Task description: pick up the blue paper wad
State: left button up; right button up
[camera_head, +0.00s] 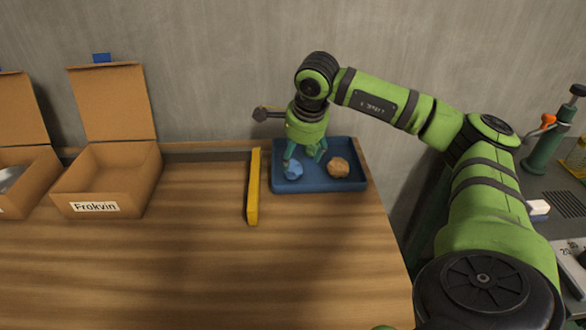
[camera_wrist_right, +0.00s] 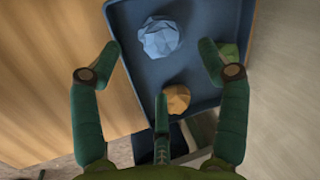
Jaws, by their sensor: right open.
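The blue paper wad (camera_head: 293,170) lies in the left part of a blue tray (camera_head: 320,186) on the wooden table. My right gripper (camera_head: 303,157) points down over the tray, open, just behind and above the wad. In the right wrist view the blue wad (camera_wrist_right: 160,37) shows between the spread fingertips of the right gripper (camera_wrist_right: 160,50), with nothing held. Whether a finger touches it I cannot tell. My left gripper is not in view.
An orange-brown wad (camera_head: 338,168) lies right of the blue one. A small green thing (camera_wrist_right: 229,51) is partly hidden behind a finger. A yellow bar (camera_head: 253,188) lies left of the tray. An open cardboard box labelled Frokvin (camera_head: 97,207) stands further left. The front table is clear.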

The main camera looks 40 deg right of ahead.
aim_at(292, 166)
jog(key=shift+w+f, duration=0.15)
jog(key=shift+f, duration=0.3)
jog(key=p+x, duration=0.1)
jog(key=x, duration=0.2)
jog(key=shift+w+a, duration=0.15)
jog(key=shift+a, duration=0.05)
jog(key=x, duration=0.3)
jog(key=shift+r, duration=0.1)
jog(key=c, duration=0.6)
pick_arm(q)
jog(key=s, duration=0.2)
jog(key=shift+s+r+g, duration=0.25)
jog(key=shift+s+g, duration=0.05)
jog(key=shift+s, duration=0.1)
pick_arm(e)
jog(key=shift+c, duration=1)
